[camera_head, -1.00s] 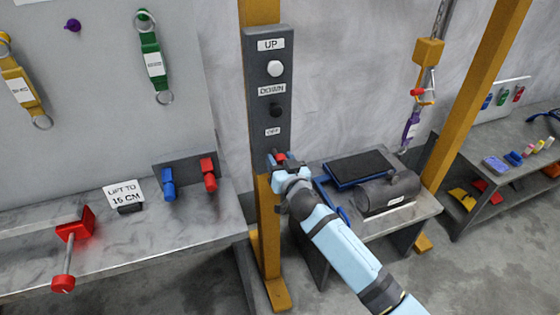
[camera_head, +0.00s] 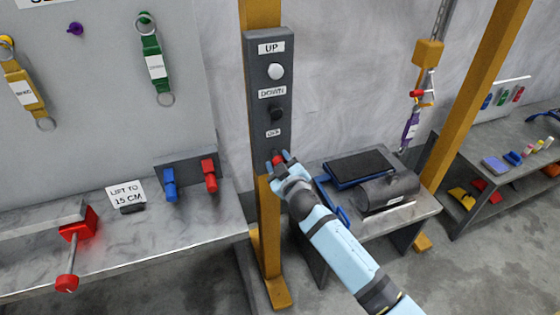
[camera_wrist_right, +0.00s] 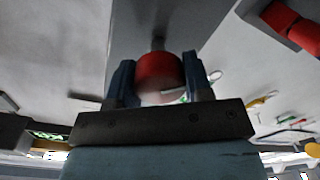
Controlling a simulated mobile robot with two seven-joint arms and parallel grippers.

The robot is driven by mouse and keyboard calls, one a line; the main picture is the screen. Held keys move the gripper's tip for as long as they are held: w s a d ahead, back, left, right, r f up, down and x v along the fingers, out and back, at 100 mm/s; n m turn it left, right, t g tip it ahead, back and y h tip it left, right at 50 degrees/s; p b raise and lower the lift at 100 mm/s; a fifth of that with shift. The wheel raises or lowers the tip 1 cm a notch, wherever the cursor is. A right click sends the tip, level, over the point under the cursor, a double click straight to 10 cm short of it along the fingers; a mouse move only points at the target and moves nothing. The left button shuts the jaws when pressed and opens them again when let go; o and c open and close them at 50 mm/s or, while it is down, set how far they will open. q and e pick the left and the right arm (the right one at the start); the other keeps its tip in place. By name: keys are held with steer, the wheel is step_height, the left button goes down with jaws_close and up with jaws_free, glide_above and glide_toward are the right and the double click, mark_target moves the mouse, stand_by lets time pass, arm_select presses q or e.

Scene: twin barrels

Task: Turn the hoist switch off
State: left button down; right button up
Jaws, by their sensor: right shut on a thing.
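A dark grey hoist switch box (camera_head: 258,105) is fixed upright on a yellow post. It bears a white knob under UP, a black knob under DOWN and a red knob (camera_head: 277,159) under a small label that seems to read OFF. My right gripper (camera_head: 280,159) is at the red knob, with one finger on each side, and is shut on it. In the right wrist view the red knob (camera_wrist_right: 160,76) sits between the two blue fingers (camera_wrist_right: 162,85), with its stem behind it. My left gripper is not in view.
A purple-labelled strap hangs from a yellow hoist hook block (camera_head: 428,52) at the right. A dark cylinder (camera_head: 388,191) and a black-topped blue scale (camera_head: 358,168) rest on a low bench.

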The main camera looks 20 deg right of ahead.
steer(key=n+p, duration=0.1)
steer(key=n, duration=0.4)
steer(key=shift+n, duration=0.3)
steer(key=shift+a+f+n, duration=0.1)
steer(key=shift+n, duration=1.9)
steer(key=o, duration=0.9)
steer(key=s, duration=0.4)
steer(key=s+b, duration=0.1)
steer(key=s, duration=0.8)
steer(key=shift+s+d+r, duration=0.2)
steer(key=shift+s+d, duration=0.05)
steer(key=shift+s, duration=0.15)
